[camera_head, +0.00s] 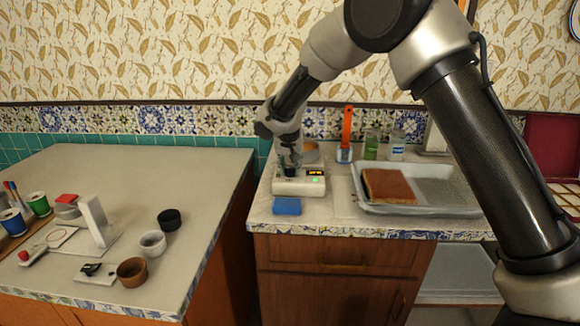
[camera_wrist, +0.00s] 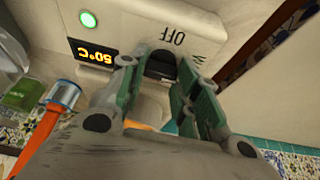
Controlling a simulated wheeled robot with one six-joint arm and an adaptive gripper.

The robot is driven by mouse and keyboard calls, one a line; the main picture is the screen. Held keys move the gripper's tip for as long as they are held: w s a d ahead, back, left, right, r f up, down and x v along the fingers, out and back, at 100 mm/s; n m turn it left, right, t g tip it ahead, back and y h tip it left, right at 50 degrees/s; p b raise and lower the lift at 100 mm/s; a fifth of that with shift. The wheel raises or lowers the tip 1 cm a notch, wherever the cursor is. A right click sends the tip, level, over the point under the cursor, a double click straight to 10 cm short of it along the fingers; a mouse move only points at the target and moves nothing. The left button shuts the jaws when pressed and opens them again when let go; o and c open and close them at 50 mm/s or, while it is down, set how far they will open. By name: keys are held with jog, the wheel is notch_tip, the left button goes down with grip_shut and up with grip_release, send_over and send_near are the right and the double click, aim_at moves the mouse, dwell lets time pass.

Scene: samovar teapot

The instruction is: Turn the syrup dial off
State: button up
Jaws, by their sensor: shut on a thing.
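A white warmer unit (camera_head: 298,187) stands at the left end of the right counter, with a small lit display and a green light on its front. In the wrist view its panel (camera_wrist: 205,22) shows upside-down "OFF" lettering beside a black dial (camera_wrist: 160,66), and an orange display (camera_wrist: 95,58) that seems to read 50°C. The green light (camera_wrist: 88,19) is lit. My gripper (camera_head: 289,168) is over the panel, shut on the black dial with one finger on each side. The fingers partly hide the dial, and I cannot tell its pointer setting.
A blue sponge (camera_head: 287,206) lies just in front of the unit. A tray (camera_head: 440,200) with an orange-brown slab (camera_head: 388,186) is to the right. An orange-handled brush (camera_head: 346,140) and bottles stand behind. The left counter (camera_head: 130,170) holds cups and small items.

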jog(key=shift+n, duration=0.3)
jog(key=n+y, duration=0.2)
jog(key=n, duration=0.2)
jog(key=shift+d, duration=0.15)
jog(key=n, duration=0.2)
jog(key=n+g+y, duration=0.1)
jog(key=n, duration=0.1)
jog(key=shift+w+n+y, duration=0.15)
jog(key=shift+n+y, duration=0.15)
jog(key=shift+n, duration=0.1)
jog(key=n, duration=0.2)
jog(key=n+g, duration=0.1)
jog(key=n, duration=0.1)
jog(key=shift+d+n+g+y, duration=0.1)
jog(key=shift+n+g+y, duration=0.2)
jog(key=shift+y, duration=0.1)
jog(key=shift+w+n+g, duration=0.1)
jog(key=shift+n+g, duration=0.7)
jog(key=shift+n, duration=1.1)
jog(key=o, duration=1)
